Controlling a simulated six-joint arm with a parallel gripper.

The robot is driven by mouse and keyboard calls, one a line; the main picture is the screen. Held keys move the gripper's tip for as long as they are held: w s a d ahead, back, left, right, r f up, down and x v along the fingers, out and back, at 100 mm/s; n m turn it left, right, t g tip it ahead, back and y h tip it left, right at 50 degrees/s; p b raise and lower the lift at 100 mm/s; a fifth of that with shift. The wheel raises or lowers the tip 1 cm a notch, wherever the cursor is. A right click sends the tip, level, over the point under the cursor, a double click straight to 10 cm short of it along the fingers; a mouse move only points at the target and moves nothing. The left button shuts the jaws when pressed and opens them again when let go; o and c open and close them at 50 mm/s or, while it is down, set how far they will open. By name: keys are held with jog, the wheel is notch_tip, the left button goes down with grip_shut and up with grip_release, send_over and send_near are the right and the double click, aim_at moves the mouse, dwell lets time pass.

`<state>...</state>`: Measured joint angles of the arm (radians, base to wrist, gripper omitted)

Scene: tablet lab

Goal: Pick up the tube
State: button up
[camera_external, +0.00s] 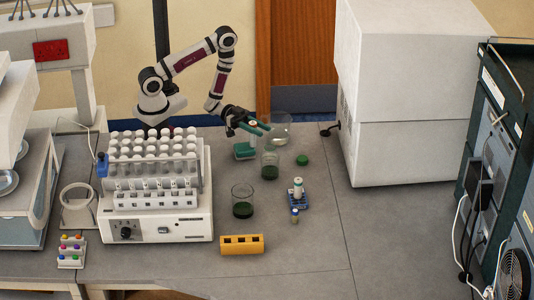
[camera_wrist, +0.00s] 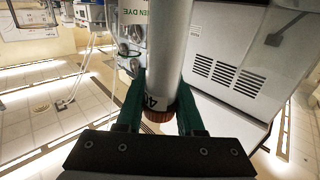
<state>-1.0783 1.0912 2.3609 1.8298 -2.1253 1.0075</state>
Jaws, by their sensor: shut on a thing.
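In the wrist view, a pale grey-white tube (camera_wrist: 168,50) with a brown-orange ribbed cap (camera_wrist: 160,115) and dark markings lies between the green fingers of my gripper (camera_wrist: 161,92). The fingers are shut on it near the capped end. Its other end runs out of the top of the picture.
Glass beakers with dark green contents (camera_external: 270,172) (camera_external: 243,209) stand in front of my gripper. A white-topped tube rack (camera_external: 155,200) is at left. A small blue stand (camera_external: 298,203) and yellow block (camera_external: 241,244) are nearer the front. A large white box (camera_external: 405,135) stands at right.

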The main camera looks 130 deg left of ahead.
grip_shut()
jog(key=shift+r, duration=0.1)
notch_tip(320, 180, up, 9)
jog(key=h, duration=0.1)
jog(key=d+f+m+h, duration=0.1)
jog(key=f+h, duration=0.1)
jog(key=f, duration=0.1)
jog(key=s+d+f+m+g+h, duration=0.1)
jog(key=f+m+h, duration=0.1)
jog(key=f, duration=0.1)
jog(key=s+d+f+m+h, duration=0.1)
jog(key=f, duration=0.1)
jog(key=shift+s+d+f+m+h, duration=0.15)
jog(key=shift+d+f+m+h, duration=0.15)
jog(key=shift+f+h, duration=0.1)
jog(key=shift+f, duration=0.1)
jog(key=shift+f, duration=0.1)
